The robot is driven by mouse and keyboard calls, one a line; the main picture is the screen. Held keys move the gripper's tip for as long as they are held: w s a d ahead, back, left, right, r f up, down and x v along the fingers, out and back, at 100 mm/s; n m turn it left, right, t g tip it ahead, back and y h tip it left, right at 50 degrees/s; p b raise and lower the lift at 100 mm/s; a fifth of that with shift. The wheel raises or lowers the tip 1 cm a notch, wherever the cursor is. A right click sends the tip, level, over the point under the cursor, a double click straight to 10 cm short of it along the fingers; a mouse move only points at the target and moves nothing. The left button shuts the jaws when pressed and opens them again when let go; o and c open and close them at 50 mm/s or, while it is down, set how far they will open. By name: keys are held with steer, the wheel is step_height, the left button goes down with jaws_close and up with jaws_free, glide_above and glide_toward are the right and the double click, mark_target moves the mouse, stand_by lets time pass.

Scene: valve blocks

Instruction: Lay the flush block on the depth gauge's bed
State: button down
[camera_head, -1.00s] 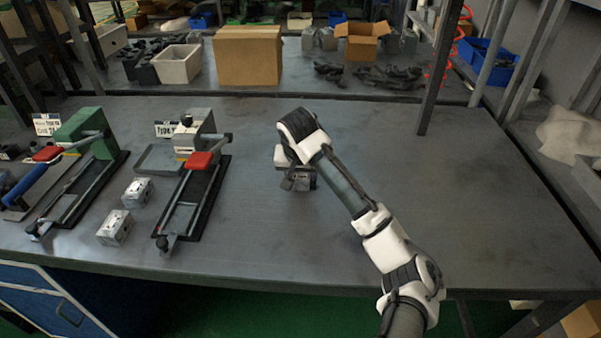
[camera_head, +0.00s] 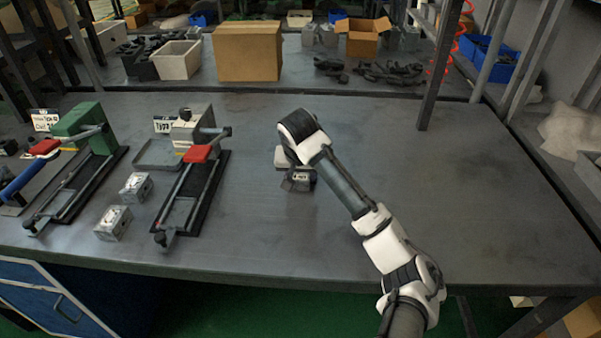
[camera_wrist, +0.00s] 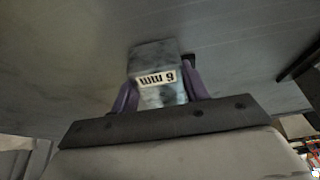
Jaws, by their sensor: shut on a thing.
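My gripper (camera_wrist: 160,85) is shut on a grey metal block (camera_wrist: 155,55), with a purple finger on each side. The block carries a white label with "mm" lettering, upside down in the wrist view. In the head view my gripper (camera_head: 290,172) and the held block (camera_head: 302,180) are over the middle of the bench, clear of the fixtures. I cannot tell its exact height. A grey fixture with a red-gripped lever (camera_head: 188,170) stands to the left. A green fixture (camera_head: 85,140) stands farther left. I cannot tell from their signs which is the depth gauge.
Two silver blocks (camera_head: 136,187) (camera_head: 113,222) lie between the two fixtures. A shallow grey tray (camera_head: 158,157) adjoins the grey fixture. The bench (camera_head: 460,180) is clear on the right. A dark upright post (camera_head: 438,75) stands at the back right.

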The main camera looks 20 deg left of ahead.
steer(key=c, duration=0.6)
jaws_free()
steer(key=shift+c, duration=0.2)
